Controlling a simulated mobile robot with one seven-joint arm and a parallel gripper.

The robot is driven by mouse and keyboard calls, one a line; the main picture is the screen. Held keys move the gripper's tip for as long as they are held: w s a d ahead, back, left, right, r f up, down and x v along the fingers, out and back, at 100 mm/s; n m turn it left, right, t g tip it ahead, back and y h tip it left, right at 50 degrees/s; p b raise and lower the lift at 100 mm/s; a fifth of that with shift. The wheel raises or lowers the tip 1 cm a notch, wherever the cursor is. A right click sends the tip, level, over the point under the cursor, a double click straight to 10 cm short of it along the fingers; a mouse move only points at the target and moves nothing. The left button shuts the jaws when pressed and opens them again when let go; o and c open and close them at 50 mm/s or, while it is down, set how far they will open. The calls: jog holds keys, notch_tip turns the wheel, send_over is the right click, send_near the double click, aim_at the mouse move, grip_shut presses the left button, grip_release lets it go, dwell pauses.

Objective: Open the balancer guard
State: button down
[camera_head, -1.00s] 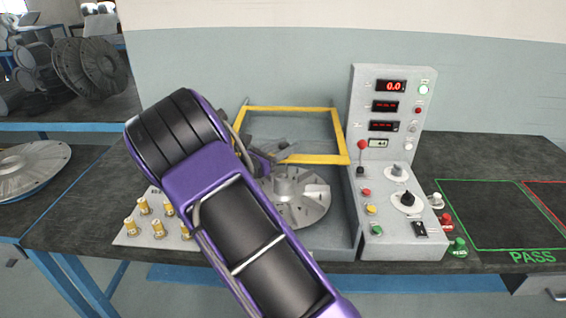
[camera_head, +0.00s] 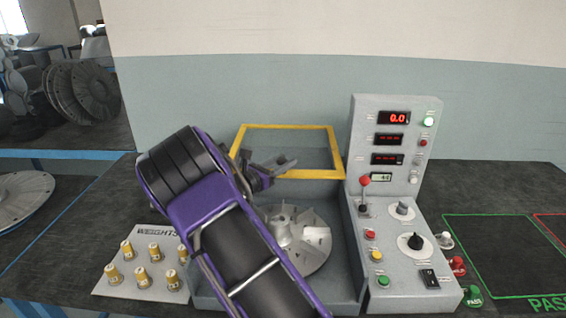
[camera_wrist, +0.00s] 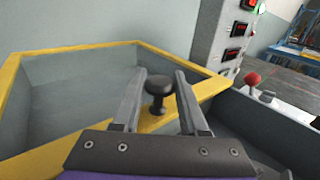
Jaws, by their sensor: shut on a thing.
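The balancer guard is a yellow-edged frame (camera_head: 288,127) with grey sides and a seemingly clear panel. In the head view it is raised and tilted back above the balancer's well, with the finned rotor (camera_head: 298,240) exposed below it. My gripper (camera_head: 280,166) is at the guard's front bar. In the wrist view my gripper (camera_wrist: 160,76) has one finger on each side of the guard's black knob (camera_wrist: 159,86) and is shut on it. The knob stands on the yellow bar (camera_wrist: 208,88). In the head view my arm hides the well's left part and the knob cannot be made out.
A control console (camera_head: 395,200) with a red-knobbed lever (camera_head: 364,182) stands close right of the guard. A weights plate (camera_head: 143,270) with several brass weights lies left. The green-outlined PASS area (camera_head: 500,255) at right is empty. A wall is behind.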

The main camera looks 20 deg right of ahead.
jog(key=shift+c, duration=2.2)
grip_release()
jog(key=v, duration=1.7)
jog(key=shift+s+a+p, duration=0.15)
jog(key=shift+a+p, duration=0.05)
jog(key=shift+p, duration=0.15)
